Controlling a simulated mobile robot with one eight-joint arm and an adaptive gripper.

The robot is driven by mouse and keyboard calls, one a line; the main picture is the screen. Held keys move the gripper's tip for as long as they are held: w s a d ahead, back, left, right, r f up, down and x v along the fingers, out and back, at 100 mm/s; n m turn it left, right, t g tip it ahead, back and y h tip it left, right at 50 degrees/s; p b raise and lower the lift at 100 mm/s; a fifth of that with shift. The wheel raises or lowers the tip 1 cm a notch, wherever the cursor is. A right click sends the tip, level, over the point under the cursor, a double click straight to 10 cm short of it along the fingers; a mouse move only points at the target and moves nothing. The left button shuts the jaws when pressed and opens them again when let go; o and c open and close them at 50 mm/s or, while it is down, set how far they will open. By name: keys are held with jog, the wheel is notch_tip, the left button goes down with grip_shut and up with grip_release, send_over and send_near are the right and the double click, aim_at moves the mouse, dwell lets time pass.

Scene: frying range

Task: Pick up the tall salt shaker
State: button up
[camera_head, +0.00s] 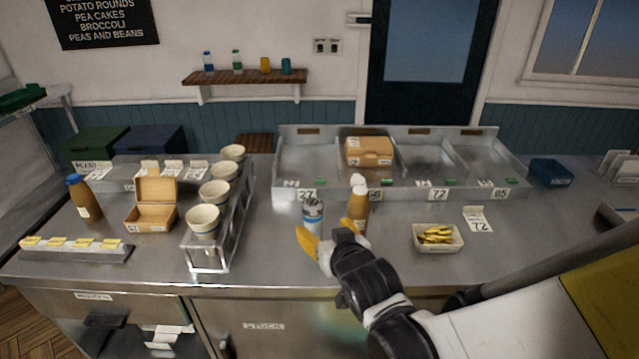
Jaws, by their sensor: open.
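A tall silver cylinder with a darker top, which looks like the tall salt shaker (313,218), stands upright on the steel counter near the middle of the view. My gripper (325,229), with yellow fingers, is open just in front of the shaker. The left finger shows at the shaker's lower left and the right finger to its right. The shaker's base is partly hidden, and I cannot tell whether the fingers touch it.
A brown bottle (358,207) with a pale cap stands close right of the shaker. A tray of yellow pieces (418,247) and a price card (475,220) lie farther right. A metal rack with several cups (203,219) stands left. A divided steel bin (290,165) runs behind.

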aim_at(316, 223)
jog(key=b+x, duration=0.1)
jog(key=x, duration=0.2)
jog(key=b+x, duration=0.1)
jog(key=x, duration=0.2)
jog(key=b+x, duration=0.1)
jog(key=x, duration=0.2)
jog(key=shift+w+a+f+b, duration=0.2)
jog(key=shift+f+b, duration=0.1)
jog(key=shift+f, duration=0.15)
jog(key=shift+s, duration=0.1)
jog(key=c, duration=1.4)
